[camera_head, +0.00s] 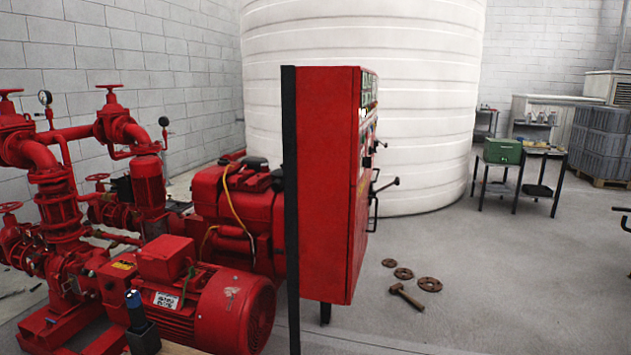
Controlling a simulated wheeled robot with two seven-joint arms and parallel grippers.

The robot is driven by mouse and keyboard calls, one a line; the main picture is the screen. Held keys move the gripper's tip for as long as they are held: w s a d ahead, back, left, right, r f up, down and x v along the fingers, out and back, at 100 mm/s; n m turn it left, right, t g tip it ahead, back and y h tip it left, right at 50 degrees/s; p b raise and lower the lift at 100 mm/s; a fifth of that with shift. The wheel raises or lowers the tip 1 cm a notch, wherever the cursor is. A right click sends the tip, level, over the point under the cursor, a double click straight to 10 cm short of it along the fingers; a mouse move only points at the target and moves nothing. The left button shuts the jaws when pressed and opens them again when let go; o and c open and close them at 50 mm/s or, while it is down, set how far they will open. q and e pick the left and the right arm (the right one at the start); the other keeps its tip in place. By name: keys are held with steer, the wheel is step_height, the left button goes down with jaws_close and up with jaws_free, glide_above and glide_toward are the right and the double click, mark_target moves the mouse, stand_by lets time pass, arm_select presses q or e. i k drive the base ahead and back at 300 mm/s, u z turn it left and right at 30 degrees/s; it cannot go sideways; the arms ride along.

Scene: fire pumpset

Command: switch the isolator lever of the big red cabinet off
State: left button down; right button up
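The big red cabinet (328,180) stands at the middle of the head view, seen mostly from its side. Its front panel (363,170) faces right and shows only at a steep angle. A black lever (386,184) with a ball-like end sticks out to the right from the front, tilted slightly up. It looks like the isolator lever; its on or off marking cannot be read. A black bar-shaped handle (374,212) sits just below it. Neither of my grippers shows, and nothing is seen touching the lever.
Red pumps and a motor (225,305) fill the left side. A large white tank (420,100) stands behind the cabinet. A hammer (407,296) and rusty flanges (403,273) lie on the floor to the right. A table with a green box (503,150) stands farther back; the right floor is mostly clear.

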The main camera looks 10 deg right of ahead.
mark_target(396, 183)
steer(key=z, duration=1.35)
steer(key=i, duration=1.35)
steer(key=z, duration=0.7)
steer(key=i, duration=1.6)
steer(key=u, duration=1.5)
steer(key=i, duration=0.7)
steer(key=u, duration=0.75)
